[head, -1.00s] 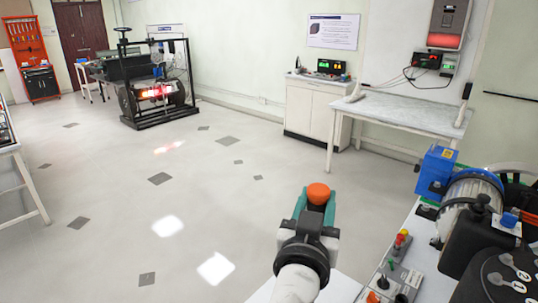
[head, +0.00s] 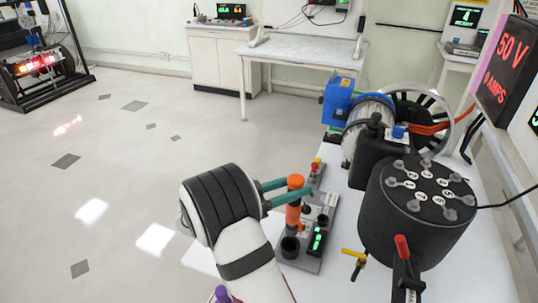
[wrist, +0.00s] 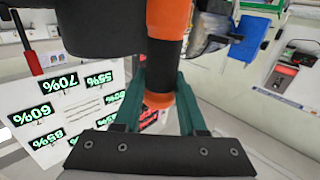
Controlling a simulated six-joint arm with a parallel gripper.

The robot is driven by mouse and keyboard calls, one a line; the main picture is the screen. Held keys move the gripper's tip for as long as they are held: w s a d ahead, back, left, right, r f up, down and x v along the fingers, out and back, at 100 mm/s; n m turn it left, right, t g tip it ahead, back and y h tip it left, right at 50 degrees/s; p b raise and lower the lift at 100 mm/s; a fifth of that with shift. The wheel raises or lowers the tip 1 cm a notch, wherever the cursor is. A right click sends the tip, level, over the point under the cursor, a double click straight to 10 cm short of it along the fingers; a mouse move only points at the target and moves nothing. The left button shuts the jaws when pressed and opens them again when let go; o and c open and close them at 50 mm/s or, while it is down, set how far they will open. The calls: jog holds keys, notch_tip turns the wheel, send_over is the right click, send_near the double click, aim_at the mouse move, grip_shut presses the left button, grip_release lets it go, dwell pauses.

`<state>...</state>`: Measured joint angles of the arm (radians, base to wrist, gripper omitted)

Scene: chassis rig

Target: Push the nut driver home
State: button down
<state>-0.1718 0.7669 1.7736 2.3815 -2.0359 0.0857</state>
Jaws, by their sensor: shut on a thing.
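The nut driver (head: 293,214), orange with a black band and a rounded orange cap, stands about upright between the teal fingers of my gripper (head: 297,188) in the head view. The gripper (wrist: 161,82) is shut on it. In the wrist view the nut driver (wrist: 167,18) runs up from between the fingers and out of the top edge. In the head view its lower end is over a grey panel (head: 299,263), close above a black round cup (head: 290,246). I cannot tell whether its tip is inside the cup.
The panel also carries a green-lit display (head: 317,240). A large black drum (head: 418,225) with several numbered knobs stands to the right. A yellow-handled fitting (head: 353,253) and a red-handled lever (head: 402,246) are near it. A blue box and motor (head: 338,100) stand behind. Open floor lies left.

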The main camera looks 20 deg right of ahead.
aim_at(287, 216)
jog(key=shift+f, duration=0.15)
jog(key=shift+f, duration=4.55)
jog(key=shift+c, duration=1.9)
grip_release()
